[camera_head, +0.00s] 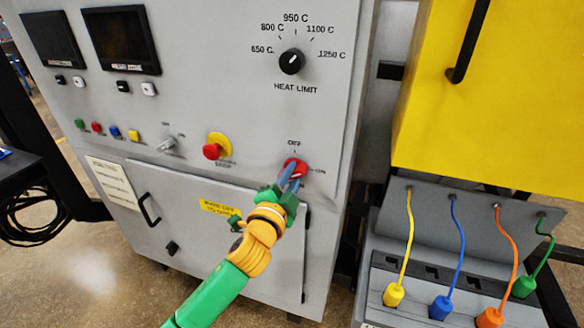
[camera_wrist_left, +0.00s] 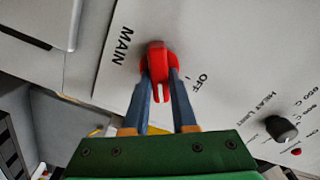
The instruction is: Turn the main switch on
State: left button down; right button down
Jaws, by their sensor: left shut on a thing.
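The red main switch (camera_head: 296,165) is on the lower right of the grey furnace panel, with OFF printed above it and ON to its right. My left gripper (camera_head: 290,182) reaches it from below, its blue-grey fingers shut on the switch. In the left wrist view, the red switch (camera_wrist_left: 157,60) sits between the two fingers (camera_wrist_left: 160,92), one on each side of its handle. The MAIN and OFF labels flank it there. The fingers partly cover the handle, and I cannot tell exactly which mark it points at. My right gripper is not in view.
The red emergency stop button (camera_head: 211,151) is left of the switch. The black heat limit knob (camera_head: 291,62) is above. A cabinet door with a black handle (camera_head: 150,209) lies below. To the right are a yellow box (camera_head: 490,100) and several coloured cables with plugs (camera_head: 440,307).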

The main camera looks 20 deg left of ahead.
pick_arm(q)
jog(key=m+p, duration=0.1)
jog(key=m, duration=0.2)
jog(key=shift+p, duration=0.3)
jog(key=shift+f+m+p, duration=0.2)
jog(key=shift+m+p, duration=0.3)
jog(key=shift+m, duration=1.1)
jog(key=c, duration=0.7)
grip_release()
jog(key=shift+d, duration=0.1)
jog(key=s+b, duration=0.1)
jog(key=s, duration=0.6)
jog(key=shift+s, duration=0.1)
